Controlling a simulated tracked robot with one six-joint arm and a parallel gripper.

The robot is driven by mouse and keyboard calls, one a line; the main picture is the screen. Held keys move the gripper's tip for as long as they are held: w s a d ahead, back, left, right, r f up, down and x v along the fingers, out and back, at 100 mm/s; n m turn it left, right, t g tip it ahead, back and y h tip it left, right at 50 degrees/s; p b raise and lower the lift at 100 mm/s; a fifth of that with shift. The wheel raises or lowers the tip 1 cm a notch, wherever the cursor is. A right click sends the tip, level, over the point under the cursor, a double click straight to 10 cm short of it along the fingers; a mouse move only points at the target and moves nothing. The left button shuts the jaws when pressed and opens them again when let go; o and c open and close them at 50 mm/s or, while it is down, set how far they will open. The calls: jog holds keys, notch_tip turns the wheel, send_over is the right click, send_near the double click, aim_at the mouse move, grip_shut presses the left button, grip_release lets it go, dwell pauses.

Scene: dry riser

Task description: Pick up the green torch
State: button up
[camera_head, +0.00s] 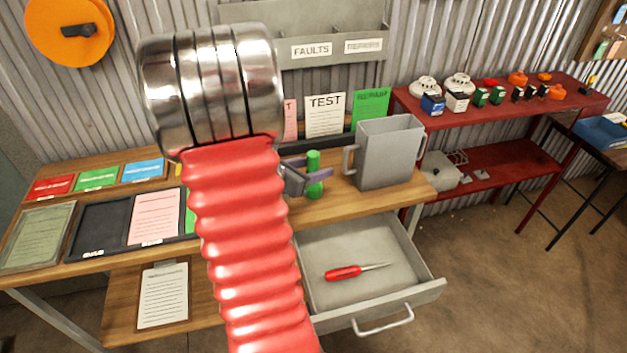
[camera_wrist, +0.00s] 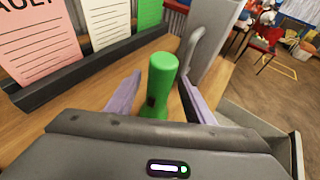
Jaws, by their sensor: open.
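The green torch (camera_head: 314,172) stands upright on the wooden bench, left of a grey bin. In the wrist view the torch (camera_wrist: 160,86) shows between the two purple fingers of my gripper (camera_wrist: 157,98). The fingers are apart, with a visible gap on each side of the torch. In the head view my gripper (camera_head: 308,178) is at the torch, partly hidden behind my red arm.
The grey bin (camera_head: 386,152) with handles stands close right of the torch. An open drawer (camera_head: 422,290) holding a red screwdriver (camera_head: 345,272) juts out below. A rack with cards, including a TEST card (camera_head: 325,115), stands behind. A red shelf (camera_head: 470,118) with small parts is at right.

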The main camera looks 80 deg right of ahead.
jog(key=shift+c, duration=0.5)
grip_shut()
jog(key=shift+r, duration=0.1)
notch_tip(320, 180, up, 10)
jog(key=shift+f, duration=0.1)
dwell(0.5)
dwell(0.5)
